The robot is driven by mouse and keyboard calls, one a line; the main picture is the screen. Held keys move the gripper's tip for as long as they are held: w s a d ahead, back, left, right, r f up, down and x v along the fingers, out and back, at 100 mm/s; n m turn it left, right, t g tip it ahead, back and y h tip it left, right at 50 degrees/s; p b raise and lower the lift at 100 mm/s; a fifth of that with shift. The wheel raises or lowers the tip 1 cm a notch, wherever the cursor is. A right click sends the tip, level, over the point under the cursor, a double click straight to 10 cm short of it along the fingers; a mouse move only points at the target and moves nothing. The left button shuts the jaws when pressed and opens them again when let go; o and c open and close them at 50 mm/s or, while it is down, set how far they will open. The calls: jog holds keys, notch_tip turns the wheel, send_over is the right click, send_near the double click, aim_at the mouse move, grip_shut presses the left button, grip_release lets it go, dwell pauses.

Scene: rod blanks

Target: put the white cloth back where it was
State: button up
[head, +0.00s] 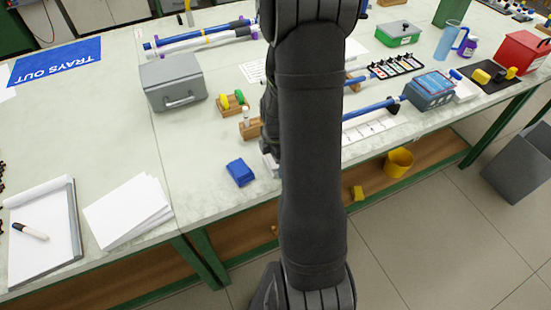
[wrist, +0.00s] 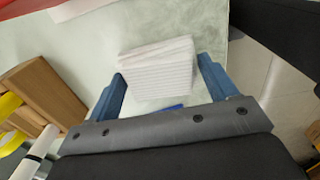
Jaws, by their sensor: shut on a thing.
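The white cloth (wrist: 157,72) is a folded, ribbed pad between the two blue fingers of my gripper (wrist: 163,78) in the wrist view. My gripper is shut on it. The pale bench top shows around the cloth; I cannot tell whether the cloth touches it. In the head view my dark arm hides most of the gripper and cloth, near the front edge of the bench.
A blue folded piece (head: 240,172) lies left of my arm near the bench edge. A wooden holder with yellow and green rolls (head: 233,103) and a grey box (head: 173,82) stand behind it. Blue rods (head: 370,107) lie to the right.

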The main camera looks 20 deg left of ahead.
jog(key=o, duration=0.9)
jog(key=shift+f, duration=0.15)
jog(key=shift+o, duration=0.2)
notch_tip(320, 180, up, 12)
jog(key=shift+r, duration=0.2)
jog(key=shift+f, duration=0.1)
notch_tip(320, 180, down, 12)
jog(key=shift+r, duration=0.75)
